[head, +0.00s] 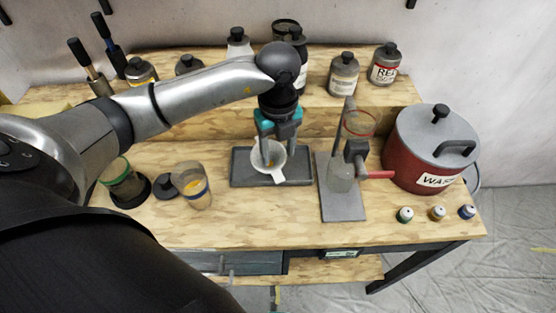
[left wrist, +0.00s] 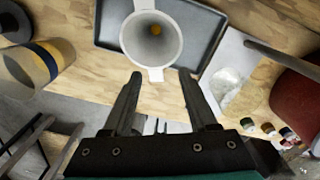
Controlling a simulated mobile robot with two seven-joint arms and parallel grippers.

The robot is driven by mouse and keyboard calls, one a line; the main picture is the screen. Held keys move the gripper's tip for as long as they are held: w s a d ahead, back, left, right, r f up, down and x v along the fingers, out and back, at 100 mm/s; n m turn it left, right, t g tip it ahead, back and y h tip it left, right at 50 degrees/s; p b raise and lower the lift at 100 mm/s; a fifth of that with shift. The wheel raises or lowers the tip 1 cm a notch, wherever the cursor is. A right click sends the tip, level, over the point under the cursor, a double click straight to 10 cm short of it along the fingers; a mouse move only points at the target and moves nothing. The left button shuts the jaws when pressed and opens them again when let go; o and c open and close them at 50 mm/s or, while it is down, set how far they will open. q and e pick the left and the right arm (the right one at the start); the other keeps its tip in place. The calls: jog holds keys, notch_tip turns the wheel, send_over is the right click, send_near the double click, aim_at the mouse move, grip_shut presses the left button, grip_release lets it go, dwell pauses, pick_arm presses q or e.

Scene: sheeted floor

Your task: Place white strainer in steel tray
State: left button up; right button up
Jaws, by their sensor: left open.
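The white strainer (head: 275,163) is a funnel-shaped cup with a tab, resting in the grey steel tray (head: 243,175) on the wooden bench. It also shows in the left wrist view (left wrist: 136,52), inside the tray's outline (left wrist: 205,50), with its tab toward the tray's near edge. My left gripper (head: 270,148) is above the strainer, pointing down. My right gripper is not in view.
A stand with glassware (head: 343,175) stands right of the tray, beside a red waste pot (head: 420,158). Jars (head: 192,187) stand to the left, and small vials (head: 437,213) at the front right. Bottles (head: 343,75) line the back shelf. The bench front below the tray is clear.

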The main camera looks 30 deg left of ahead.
pick_arm(q)
notch_tip(320, 180, up, 7)
jog(key=shift+s+f, duration=0.15)
dwell(0.6)
